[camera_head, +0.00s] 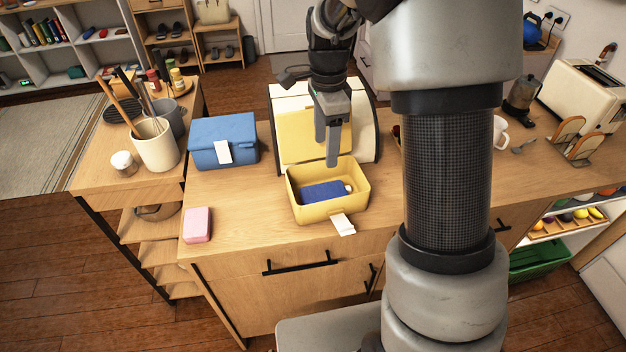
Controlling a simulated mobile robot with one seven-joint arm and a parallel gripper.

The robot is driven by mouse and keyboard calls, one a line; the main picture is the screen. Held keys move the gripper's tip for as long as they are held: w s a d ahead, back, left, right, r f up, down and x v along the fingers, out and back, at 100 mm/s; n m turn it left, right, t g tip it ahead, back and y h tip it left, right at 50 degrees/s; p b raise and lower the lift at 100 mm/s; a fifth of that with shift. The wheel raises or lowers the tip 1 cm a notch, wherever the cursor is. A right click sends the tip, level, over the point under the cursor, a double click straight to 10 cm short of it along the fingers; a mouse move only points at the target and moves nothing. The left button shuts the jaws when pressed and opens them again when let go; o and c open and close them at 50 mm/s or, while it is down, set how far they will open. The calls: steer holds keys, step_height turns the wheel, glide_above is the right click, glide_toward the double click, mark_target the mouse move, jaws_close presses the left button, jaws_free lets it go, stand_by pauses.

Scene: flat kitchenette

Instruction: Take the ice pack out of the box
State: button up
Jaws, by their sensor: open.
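A yellow box (301,208) stands open on the wooden counter, with its lid (296,134) raised at the back and a white tag (342,224) at its front. The blue ice pack (324,192) lies flat inside on the bottom, with a small white end at its right. My gripper (327,153) is above the back part of the box, fingers pointing down, open and empty. It looks apart from the ice pack; its exact height over the box is hard to tell.
A closed blue box (222,142) with a white tag stands to the left. A pink block (197,225) lies at the counter's front left. A cream container (156,146) holds utensils. A cream bread bin (362,130) is behind the yellow box. My arm hides the counter to the right.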

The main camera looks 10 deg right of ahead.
glide_above(324, 191)
step_height(324, 191, down, 10)
steer(key=shift+s, duration=0.15)
steer(key=shift+w+f+p, duration=0.2)
steer(key=shift+f+p, duration=0.2)
steer(key=shift+f, duration=2.55)
steer(key=shift+c, duration=0.4)
steer(key=shift+r, duration=0.1)
steer(key=c, duration=1.1)
